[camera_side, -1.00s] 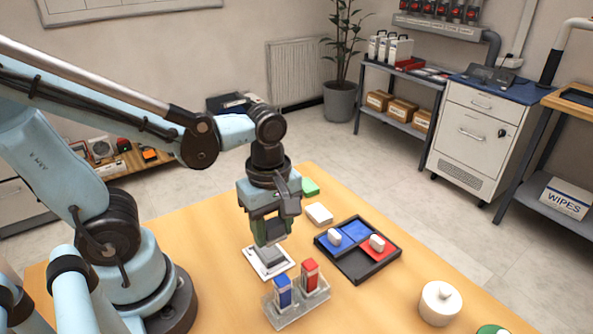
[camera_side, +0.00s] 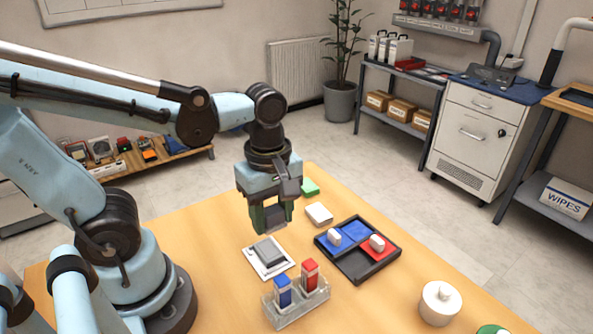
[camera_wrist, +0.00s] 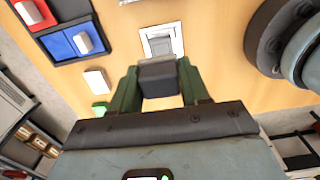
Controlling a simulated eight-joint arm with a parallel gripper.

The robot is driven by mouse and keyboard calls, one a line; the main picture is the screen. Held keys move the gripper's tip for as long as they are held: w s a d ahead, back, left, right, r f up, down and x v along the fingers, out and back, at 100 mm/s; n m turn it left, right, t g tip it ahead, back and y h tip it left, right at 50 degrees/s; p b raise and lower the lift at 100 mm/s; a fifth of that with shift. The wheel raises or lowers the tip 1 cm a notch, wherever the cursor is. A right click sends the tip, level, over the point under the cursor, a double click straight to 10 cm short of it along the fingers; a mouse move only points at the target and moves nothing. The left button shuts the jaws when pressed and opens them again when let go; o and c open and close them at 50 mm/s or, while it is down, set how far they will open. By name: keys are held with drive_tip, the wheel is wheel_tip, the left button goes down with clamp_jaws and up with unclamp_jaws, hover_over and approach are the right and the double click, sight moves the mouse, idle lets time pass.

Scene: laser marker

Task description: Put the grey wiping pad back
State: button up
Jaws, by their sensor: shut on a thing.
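My gripper (camera_side: 271,226) is above the wooden table, over the far edge of a white plate (camera_side: 252,263) with a grey piece (camera_side: 268,250) on it. In the wrist view my gripper (camera_wrist: 160,92) is shut on a dark grey block, the grey wiping pad (camera_wrist: 158,80), between its green fingers. The pad is clear of the plate. In the wrist view the white plate (camera_wrist: 145,38) lies just beyond the pad, which hides part of it. In the side view the fingers largely hide the pad.
A clear rack (camera_side: 300,308) holds a blue and a red bottle near the plate. A black tray (camera_side: 362,268) with blue and red areas bears two white pieces.

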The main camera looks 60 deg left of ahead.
drive_tip(key=w+a+r+m, duration=0.3)
drive_tip(key=w+r+m, duration=0.6)
drive_tip(key=m, duration=0.9)
drive_tip(key=s+f, duration=0.8)
drive_tip(key=s, duration=0.3)
drive_tip(key=shift+d+f, duration=0.2)
drive_tip(key=shift+d, duration=0.2)
drive_tip(key=shift+s, duration=0.1)
hover_over(239, 226)
wheel_tip(239, 226, down, 7)
drive_tip(key=shift+s+r, duration=0.1)
drive_tip(key=shift+f, duration=1.9)
drive_tip(key=shift+f, duration=0.55)
